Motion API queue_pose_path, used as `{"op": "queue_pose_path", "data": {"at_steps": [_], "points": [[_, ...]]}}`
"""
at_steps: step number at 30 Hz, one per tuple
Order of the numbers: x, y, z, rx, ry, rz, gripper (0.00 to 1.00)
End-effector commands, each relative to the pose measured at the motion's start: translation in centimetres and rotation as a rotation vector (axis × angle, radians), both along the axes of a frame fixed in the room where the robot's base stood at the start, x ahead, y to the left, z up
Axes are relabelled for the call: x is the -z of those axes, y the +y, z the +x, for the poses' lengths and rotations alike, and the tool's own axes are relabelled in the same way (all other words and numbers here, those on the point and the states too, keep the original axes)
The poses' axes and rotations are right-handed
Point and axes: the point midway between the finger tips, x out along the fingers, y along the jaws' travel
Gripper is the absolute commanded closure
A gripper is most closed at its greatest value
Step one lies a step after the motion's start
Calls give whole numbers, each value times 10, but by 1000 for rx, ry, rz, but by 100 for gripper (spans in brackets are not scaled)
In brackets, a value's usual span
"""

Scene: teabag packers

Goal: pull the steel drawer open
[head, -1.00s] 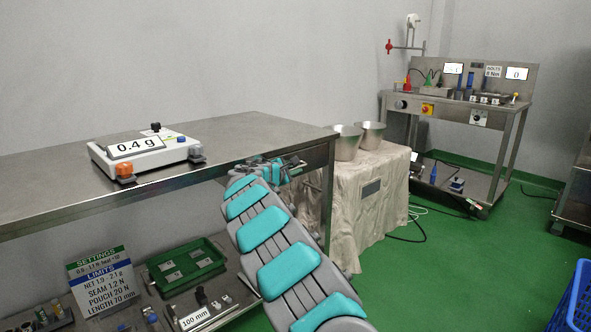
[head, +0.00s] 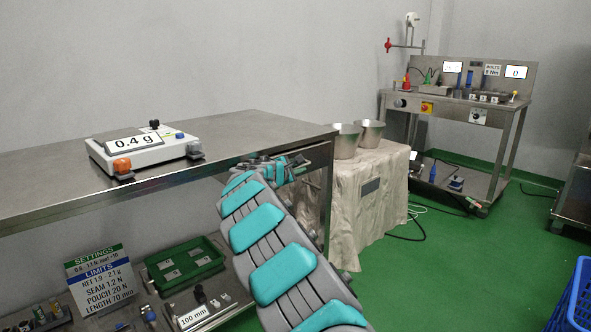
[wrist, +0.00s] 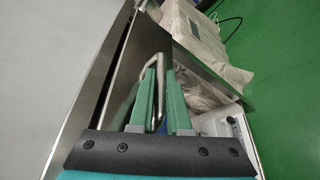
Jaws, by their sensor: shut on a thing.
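The steel drawer (head: 318,157) is under the right end of the steel bench top, partly hidden by my arm in the head view. Its front (wrist: 128,75) shows as a plain steel face in the wrist view. A bent metal bar handle (wrist: 153,58) stands out from that face. My gripper (wrist: 161,72) has its two green fingers shut on the handle, with the bar between the tips. In the head view, my gripper (head: 283,168) is at the drawer front, below the bench edge. I cannot tell whether a gap shows behind the drawer front.
A scale (head: 145,150) reading 0.4 g sits on the bench top (head: 245,128). The lower shelf holds a green tray (head: 185,262) and a settings sign (head: 97,278). Steel buckets (head: 346,142) stand on a cloth-covered table at right. Green floor lies open beyond; a blue crate (head: 575,300) is at lower right.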

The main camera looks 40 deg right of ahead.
Motion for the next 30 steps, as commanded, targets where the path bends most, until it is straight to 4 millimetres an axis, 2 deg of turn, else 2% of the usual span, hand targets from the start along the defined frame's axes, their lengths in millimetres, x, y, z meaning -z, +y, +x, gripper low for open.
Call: {"op": "queue_pose_path", "data": {"at_steps": [1,17,23,30], "points": [[4,-1,-8,3,2,-1,100],[4,-8,-103,5,0,-2,100],[4,-12,-147,4,0,-1,100],[3,-17,-209,9,-1,-1,100]]}}
